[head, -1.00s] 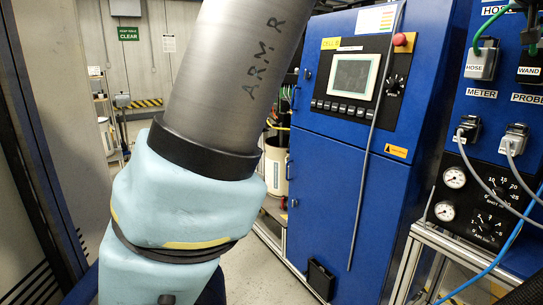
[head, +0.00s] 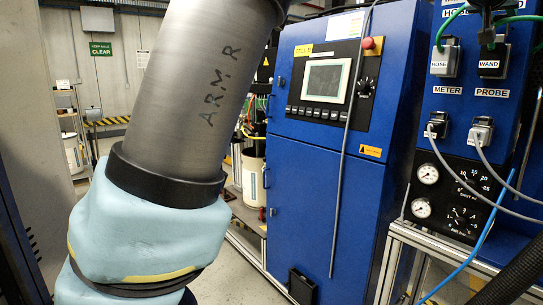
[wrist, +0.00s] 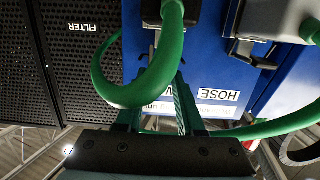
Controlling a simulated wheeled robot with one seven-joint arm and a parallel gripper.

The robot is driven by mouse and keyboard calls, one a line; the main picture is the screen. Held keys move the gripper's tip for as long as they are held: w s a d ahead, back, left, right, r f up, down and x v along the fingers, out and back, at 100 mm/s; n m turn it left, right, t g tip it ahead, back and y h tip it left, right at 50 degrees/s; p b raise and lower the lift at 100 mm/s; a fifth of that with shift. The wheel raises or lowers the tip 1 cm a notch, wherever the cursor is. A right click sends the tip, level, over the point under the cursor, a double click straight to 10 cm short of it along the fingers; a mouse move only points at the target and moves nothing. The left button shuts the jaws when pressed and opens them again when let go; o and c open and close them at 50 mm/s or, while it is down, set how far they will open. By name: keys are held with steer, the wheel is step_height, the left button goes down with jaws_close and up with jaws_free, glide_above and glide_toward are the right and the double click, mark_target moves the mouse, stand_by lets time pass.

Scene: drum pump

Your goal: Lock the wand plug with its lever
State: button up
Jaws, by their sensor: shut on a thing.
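The wand plug (head: 493,60) sits in its socket under the WAND label on the blue panel. In the wrist view the panel is upside down, and the plug (wrist: 152,12) is at the top with its thick green cable looping towards me. My gripper (wrist: 157,88) reaches in from the label side. Its green fingers are shut at the plug's lever, but the lever and the fingertips are largely hidden behind the cable. I cannot tell the lever's exact angle. In the head view, the dark end of my arm shows at the top right edge.
The hose plug (head: 445,60), with its own green cable, is beside the wand plug. Meter (head: 437,124) and probe (head: 482,130) plugs with grey cables are below. A black perforated filter panel (wrist: 80,60) is at the wrist view's left. A blue cabinet (head: 325,200) stands left.

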steer(key=shift+a+f+b, duration=0.1)
steer(key=shift+f+b, duration=0.1)
steer(key=shift+b, duration=1.5)
steer(key=o, duration=1)
steer(key=shift+r, duration=0.1)
steer(key=shift+c, duration=0.2)
steer(key=b+v, duration=0.7)
steer(key=v, duration=0.3)
steer(key=shift+r, duration=0.4)
